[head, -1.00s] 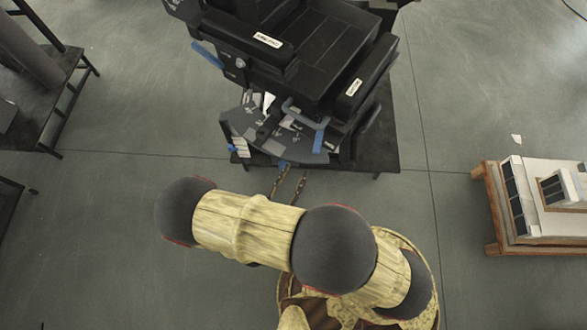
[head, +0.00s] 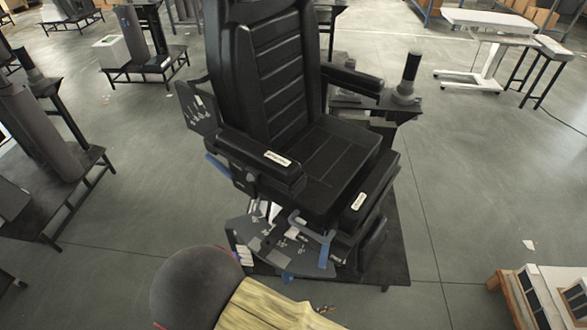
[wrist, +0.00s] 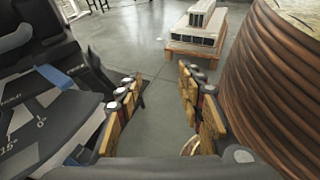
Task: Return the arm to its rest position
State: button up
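My gripper (wrist: 160,105) is open and empty in the wrist view, its two fingers apart with bare floor showing between them. A black operator chair (head: 290,120) stands just beyond my arm on a dark platform (head: 398,255). The chair's grey marked plate (wrist: 45,125) is close to the left of my gripper in the wrist view.
A white model-like block on a wooden pallet (head: 500,284) is at the lower right; it also shows ahead in the wrist view (wrist: 190,47). A dark stand with a grey cylinder (head: 40,135) is at left. A white table (head: 490,22) stands far right.

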notch_tip(320, 180, up, 18)
jog(key=a+r+m+g+y, duration=0.15)
jog(key=m+g+y, duration=0.45)
jog(key=m+y, duration=0.7)
jog(key=w+d+r+m+t, duration=0.1)
jog(key=d+r+m+t, duration=0.2)
jog(key=r, duration=0.4)
jog(key=w+d+r+m+t, duration=0.1)
jog(key=d+r+m+t, duration=0.2)
jog(key=d+r+m, duration=0.2)
notch_tip(320, 180, up, 4)
jog(key=shift+d+f+m, duration=0.25)
jog(key=shift+d+m, duration=0.15)
jog(key=shift+d, duration=0.85)
